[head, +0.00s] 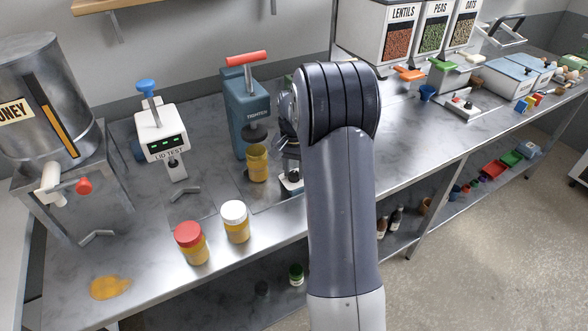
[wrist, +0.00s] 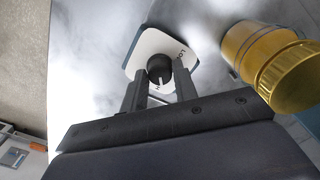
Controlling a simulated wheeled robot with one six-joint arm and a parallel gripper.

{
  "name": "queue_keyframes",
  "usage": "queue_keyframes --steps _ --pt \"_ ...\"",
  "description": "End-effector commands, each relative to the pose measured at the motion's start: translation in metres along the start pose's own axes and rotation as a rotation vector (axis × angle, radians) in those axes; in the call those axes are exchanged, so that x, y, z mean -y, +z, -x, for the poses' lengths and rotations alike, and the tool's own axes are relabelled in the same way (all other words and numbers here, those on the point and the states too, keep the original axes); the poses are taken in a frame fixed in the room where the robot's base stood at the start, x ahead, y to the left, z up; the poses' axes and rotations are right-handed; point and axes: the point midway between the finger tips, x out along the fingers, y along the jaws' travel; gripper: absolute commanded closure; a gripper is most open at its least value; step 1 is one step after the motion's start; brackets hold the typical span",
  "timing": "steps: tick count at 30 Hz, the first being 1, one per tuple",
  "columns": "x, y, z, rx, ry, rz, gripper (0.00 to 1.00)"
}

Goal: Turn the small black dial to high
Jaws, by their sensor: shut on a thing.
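The small black dial (wrist: 159,66) sits on a white plate with a dark blue edge (wrist: 150,42) in the wrist view. A white mark on the dial points toward the bottom of that picture. Letters that look like "LO" are printed right of the dial; other lettering is mostly hidden by the fingers. My gripper (wrist: 160,80) is shut on the dial, one finger on each side. In the head view the white dial plate (head: 291,183) shows beside the teal press, with the dial itself hidden or too small to tell.
A yellow jar (wrist: 268,60) stands close to my gripper, at right in the wrist view, and under the teal TIGHTEN press (head: 245,105) in the head view. Two lidded jars (head: 190,243) (head: 236,222) stand at the bench front. A honey spill (head: 110,288) lies at left.

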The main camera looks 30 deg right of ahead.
Motion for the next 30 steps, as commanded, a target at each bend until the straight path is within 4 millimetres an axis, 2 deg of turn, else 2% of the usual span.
queue_keyframes --steps 12,27,28,30 --pt "0.0003 -0.0005 0.0008 -0.002 -0.001 -0.162 0.95" --pt "0.0003 -0.0005 0.0008 -0.002 -0.001 -0.178 0.95" --pt "0.0003 -0.0005 0.0008 -0.002 -0.001 -0.178 0.70" --pt "0.0002 -0.0004 0.0007 -0.002 -0.001 -0.178 0.65"
